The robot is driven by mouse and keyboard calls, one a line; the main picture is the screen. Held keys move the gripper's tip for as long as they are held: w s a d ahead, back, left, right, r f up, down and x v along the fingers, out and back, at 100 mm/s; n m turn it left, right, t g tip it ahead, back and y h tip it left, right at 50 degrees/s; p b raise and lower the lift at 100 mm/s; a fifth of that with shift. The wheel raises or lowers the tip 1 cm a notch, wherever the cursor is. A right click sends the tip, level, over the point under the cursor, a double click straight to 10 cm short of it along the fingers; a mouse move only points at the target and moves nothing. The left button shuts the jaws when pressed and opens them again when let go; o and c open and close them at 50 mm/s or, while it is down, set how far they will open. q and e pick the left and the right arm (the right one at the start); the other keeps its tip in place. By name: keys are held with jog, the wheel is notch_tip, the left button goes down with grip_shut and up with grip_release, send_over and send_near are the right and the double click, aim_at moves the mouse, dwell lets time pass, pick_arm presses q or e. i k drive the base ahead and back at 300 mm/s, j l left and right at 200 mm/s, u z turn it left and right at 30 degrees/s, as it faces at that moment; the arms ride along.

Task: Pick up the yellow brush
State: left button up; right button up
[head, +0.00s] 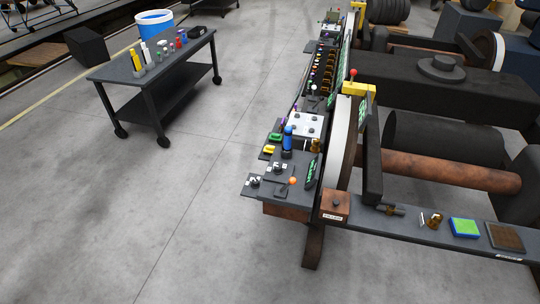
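I cannot tell for sure which thing is the yellow brush. A small yellow item (268,150) lies at the left edge of the long dark console, beside a green item (276,137). An upright yellow object (136,61), shaped like a bottle or handle, stands on the dark wheeled cart (112,72) at the upper left. Both are too small to make out bristles. Neither of my grippers is in view.
A blue cylinder (287,139) and several small items stand on the console. A dark shelf (450,232) at the lower right holds a green-and-blue block (465,227). Large dark rollers (445,138) fill the right. The grey floor (120,220) between cart and console is clear.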

aim_at(268, 150)
jog(key=i+z, duration=0.1)
jog(key=z, duration=1.5)
jog(key=u, duration=1.55)
jog(key=i+j+z, duration=0.15)
jog(key=z, duration=0.3)
jog(key=i+j+z, duration=0.1)
jog(key=z, duration=0.4)
jog(key=j+z, duration=0.3)
jog(key=z, duration=0.15)
jog(key=j+z, duration=0.2)
jog(key=z, duration=0.3)
jog(key=j+z, duration=0.1)
jog(key=j, duration=0.35)
jog(key=j+z, duration=0.1)
jog(key=j, duration=0.35)
jog(key=j+z, duration=0.1)
jog(key=j, duration=0.35)
jog(key=k+j+z, duration=0.1)
jog(key=j, duration=0.35)
jog(key=k+j+z, duration=0.1)
jog(key=j, duration=0.35)
jog(key=j+z, duration=0.1)
jog(key=j, duration=0.35)
jog(key=k+j+z, duration=0.1)
jog(key=j, duration=0.3)
jog(key=k+j+z, duration=0.1)
jog(key=j, duration=0.35)
jog(key=k, duration=0.05)
